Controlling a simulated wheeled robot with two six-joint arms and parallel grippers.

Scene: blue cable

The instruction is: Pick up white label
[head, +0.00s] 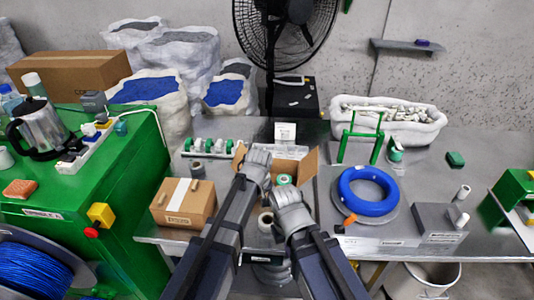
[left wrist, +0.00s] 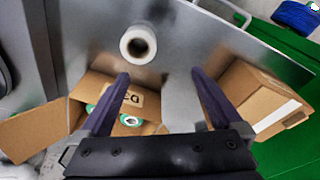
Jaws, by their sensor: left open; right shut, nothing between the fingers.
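No loose flat white label shows clearly. A small white card (head: 285,132) stands behind the open box in the head view, and pale labels (head: 360,242) show at the table's front edge. A white roll with a dark core (left wrist: 138,44) stands on the metal table beyond my left fingertips; a white roll (head: 265,222) also shows between my arms in the head view. My left gripper (head: 258,158) is over the open box; its fingers (left wrist: 160,74) are apart and empty. My right gripper (head: 287,194) is shut and empty, in front of the open box.
A closed carton (head: 183,202) stands to the left. A blue cable coil (head: 368,190) lies to the right, near a green stand (head: 360,135). A long white bin (head: 388,122) is at the back.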

